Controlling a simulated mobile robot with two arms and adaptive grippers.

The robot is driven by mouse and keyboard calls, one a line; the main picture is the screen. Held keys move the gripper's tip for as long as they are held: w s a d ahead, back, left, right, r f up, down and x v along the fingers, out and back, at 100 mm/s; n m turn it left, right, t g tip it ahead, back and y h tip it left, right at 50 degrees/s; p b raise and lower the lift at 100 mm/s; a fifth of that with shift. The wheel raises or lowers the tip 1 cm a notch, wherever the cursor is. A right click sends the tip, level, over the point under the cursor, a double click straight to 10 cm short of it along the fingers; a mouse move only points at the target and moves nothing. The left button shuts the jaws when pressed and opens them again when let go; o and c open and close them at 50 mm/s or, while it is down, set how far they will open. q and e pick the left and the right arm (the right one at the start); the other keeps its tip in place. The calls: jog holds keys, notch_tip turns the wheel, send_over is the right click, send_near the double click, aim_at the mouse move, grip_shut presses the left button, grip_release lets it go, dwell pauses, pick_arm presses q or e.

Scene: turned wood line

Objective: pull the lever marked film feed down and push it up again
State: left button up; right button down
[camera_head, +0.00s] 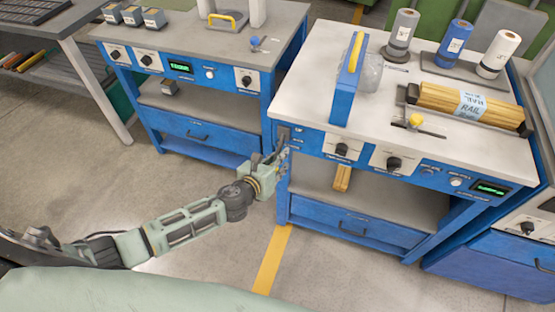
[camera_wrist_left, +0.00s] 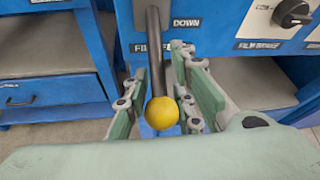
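The film feed lever is a dark rod (camera_wrist_left: 155,65) with a yellow ball knob (camera_wrist_left: 162,113), standing out from the blue bench front in the left wrist view. A label "DOWN" (camera_wrist_left: 186,22) is beside the rod, and a label starting "FILM F" (camera_wrist_left: 162,46) is partly hidden behind it. My left gripper (camera_wrist_left: 163,95) is open, with one finger on each side of the knob and rod and gaps visible. My right gripper is not in view.
The blue bench (camera_head: 420,172) has several knobs, buttons and a green display on its front. On top are a blue frame with a clear roll (camera_head: 350,80), wooden rails (camera_head: 470,105) and several upright rolls. Another blue bench (camera_head: 195,75) stands left, across a floor gap.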

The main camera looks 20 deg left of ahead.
pick_arm(q)
jog(key=shift+d, duration=0.1)
grip_shut()
jog(key=shift+s, duration=0.1)
dwell(0.3)
